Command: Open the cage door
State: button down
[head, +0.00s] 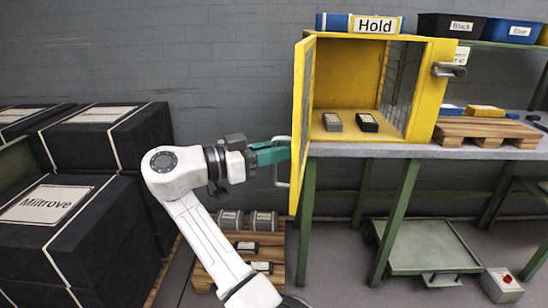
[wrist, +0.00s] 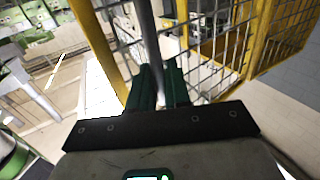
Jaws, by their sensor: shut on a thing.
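The yellow cage (head: 426,95) stands on the bench with a "Hold" sign on top. Its yellow-framed door (head: 301,120) is swung wide open on the left side, its free edge toward me. My gripper (head: 282,152) is at the door's grey handle (head: 284,175), its green fingers shut on it. In the wrist view, the green fingers (wrist: 158,88) close around the grey bar (wrist: 149,45) of the handle, with the door's yellow frame (wrist: 98,45) and mesh beside it. Two small boxes, one grey (head: 332,122) and one black (head: 367,122), sit inside the cage.
Large black crates (head: 108,140) stand at the left. A low pallet (head: 240,248) with grey boxes lies below the door. A green trolley (head: 425,245) is under the bench (head: 400,150). A wooden pallet (head: 487,127) sits on the bench at right.

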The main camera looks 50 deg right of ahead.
jog(key=shift+w+a, duration=0.15)
jog(key=shift+w, duration=0.15)
jog(key=c, duration=1.3)
grip_release()
jog(key=v, duration=1)
jog(key=shift+w+a, duration=0.2)
jog(key=shift+a, duration=0.15)
